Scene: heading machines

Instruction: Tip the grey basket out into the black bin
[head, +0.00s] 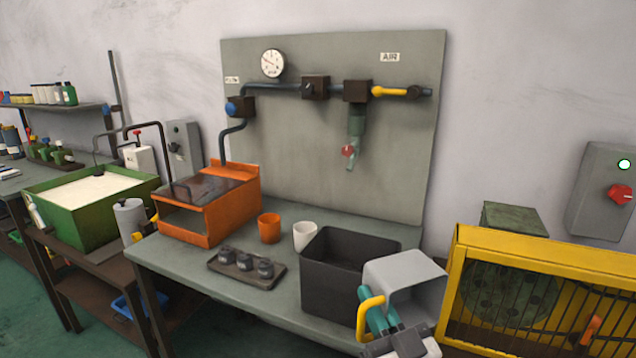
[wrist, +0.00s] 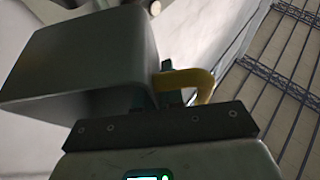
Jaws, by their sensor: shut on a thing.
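The black bin (head: 324,285) stands upright on the grey-green workbench, open at the top. The grey basket (head: 408,272) is beside the bin's right side, overlapping its right edge in the head view, and looks tilted. Its yellow handle (head: 371,303) faces me. My gripper (head: 374,310), with teal fingers, is shut on the handle. The wrist view shows the basket (wrist: 85,60) close up with the handle (wrist: 190,82) at its right. The contents of basket and bin cannot be seen. I cannot tell whether basket and bin touch.
On the bench (head: 200,265) are an orange cup (head: 269,228), a white cup (head: 305,236), a dark tray (head: 228,270) with dark parts and an orange machine (head: 205,215). A yellow guarded machine (head: 540,258) stands close on the right.

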